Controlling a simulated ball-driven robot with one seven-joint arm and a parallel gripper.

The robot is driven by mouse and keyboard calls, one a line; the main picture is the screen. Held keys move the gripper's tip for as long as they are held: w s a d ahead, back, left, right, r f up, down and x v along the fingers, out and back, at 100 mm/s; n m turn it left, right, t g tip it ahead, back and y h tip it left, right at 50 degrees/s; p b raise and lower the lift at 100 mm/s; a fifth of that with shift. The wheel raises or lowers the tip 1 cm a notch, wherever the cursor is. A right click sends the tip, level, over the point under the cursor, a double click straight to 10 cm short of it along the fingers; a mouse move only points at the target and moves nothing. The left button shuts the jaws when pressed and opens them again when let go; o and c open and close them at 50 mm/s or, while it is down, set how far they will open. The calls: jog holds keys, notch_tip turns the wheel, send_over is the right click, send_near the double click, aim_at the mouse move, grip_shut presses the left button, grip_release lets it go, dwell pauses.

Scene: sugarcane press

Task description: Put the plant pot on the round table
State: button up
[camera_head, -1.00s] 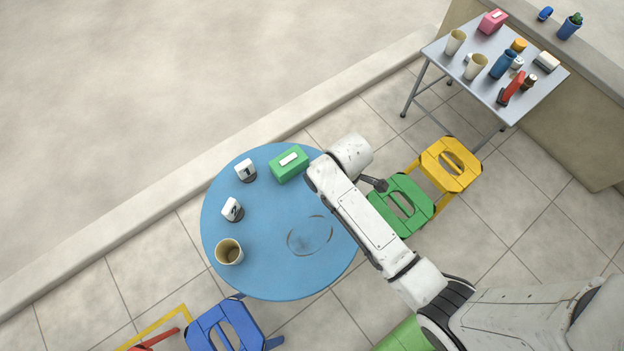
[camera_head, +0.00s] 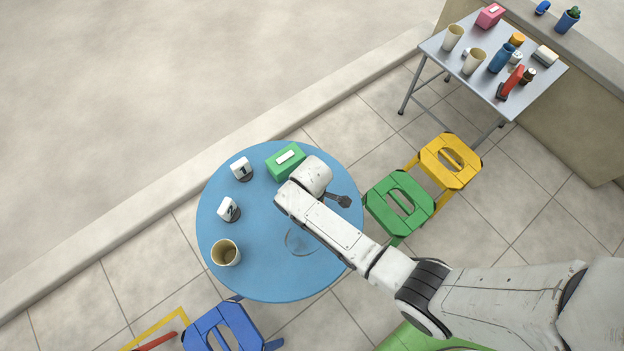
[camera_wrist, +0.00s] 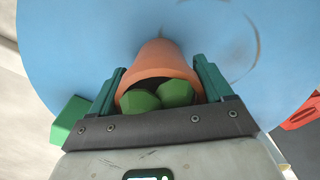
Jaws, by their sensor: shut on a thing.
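In the wrist view, the orange-brown plant pot (camera_wrist: 162,58) with a green plant (camera_wrist: 158,95) sits between the green fingers of my gripper (camera_wrist: 158,72), which is shut on it. The blue round table top (camera_wrist: 80,40) lies below the pot. I cannot tell whether the pot touches it. In the head view, the round table (camera_head: 265,270) is at centre left, and my arm reaches over its right part. The pot and gripper are hidden behind my arm there.
Green (camera_head: 375,200), yellow (camera_head: 430,153) and blue (camera_head: 205,330) stools stand around. A cluttered grey table (camera_head: 440,55) is upper right. The round table's middle is clear.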

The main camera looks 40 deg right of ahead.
jog(key=o, duration=1.2)
jog(key=shift+f, duration=0.1)
notch_tip(320, 180, up, 12)
jog(key=shift+r+p, duration=0.15)
jog(key=shift+p, duration=1.1)
jog(key=s+d+r+m, duration=0.2)
jog(key=s+r+m, duration=0.1)
jog(key=s, duration=0.2)
jog(key=s+d+r+m, duration=0.3)
jog(key=s, duration=0.3)
jog(key=s+d+r+m+t, duration=0.1)
jog(key=s+d+r+m, duration=0.2)
jog(key=s+r, duration=0.1)
jog(key=shift+s, duration=0.75)
jog(key=shift+a, duration=0.1)
